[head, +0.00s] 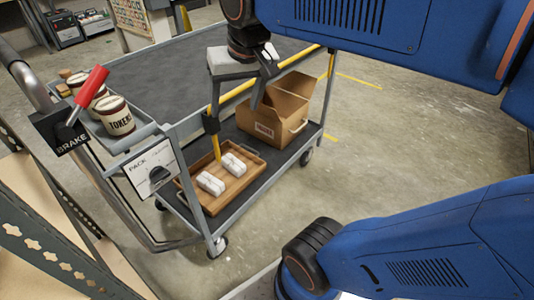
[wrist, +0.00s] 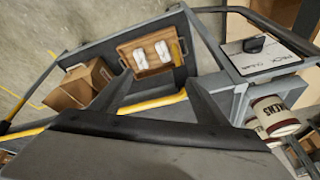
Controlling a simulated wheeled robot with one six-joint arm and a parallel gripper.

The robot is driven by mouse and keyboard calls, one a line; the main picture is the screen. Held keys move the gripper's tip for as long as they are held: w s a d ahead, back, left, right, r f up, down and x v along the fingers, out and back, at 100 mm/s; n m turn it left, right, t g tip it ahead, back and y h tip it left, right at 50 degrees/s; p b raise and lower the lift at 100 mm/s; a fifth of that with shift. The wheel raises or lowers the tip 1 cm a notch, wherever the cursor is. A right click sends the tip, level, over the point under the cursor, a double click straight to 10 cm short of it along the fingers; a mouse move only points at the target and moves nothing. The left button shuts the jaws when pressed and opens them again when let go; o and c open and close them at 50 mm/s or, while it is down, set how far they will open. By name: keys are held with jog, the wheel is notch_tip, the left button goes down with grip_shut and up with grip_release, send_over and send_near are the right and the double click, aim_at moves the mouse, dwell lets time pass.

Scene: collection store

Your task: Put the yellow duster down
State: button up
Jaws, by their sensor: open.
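The yellow duster (head: 217,146) is a slim yellow piece at the wooden tray (head: 249,186), beside two white objects (head: 210,184). Its upper part is hard to tell from the cart's yellow-edged frame. In the wrist view the duster (wrist: 175,52) shows at one end of the tray (wrist: 152,72), close to a white object (wrist: 161,50). My gripper (head: 238,108) is open above the cart's near rail, its fingers apart. In the wrist view nothing shows between the fingers (wrist: 158,98), and the duster lies beyond them, apart from them.
The tray stands on the cart's dark lower shelf (head: 258,196). An open cardboard box (head: 268,127) stands right of it. The cart's upper deck (head: 170,60) is largely clear. Token tins (head: 116,119), a red brake lever (head: 90,88) and a PACK panel (head: 152,170) are at left.

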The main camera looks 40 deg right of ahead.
jog(key=s+d+f+n, duration=0.2)
jog(key=s+f, duration=0.7)
jog(key=f, duration=0.2)
jog(key=shift+s+t, duration=0.25)
jog(key=shift+t, duration=0.15)
jog(key=shift+d, duration=0.1)
jog(key=shift+c, duration=0.6)
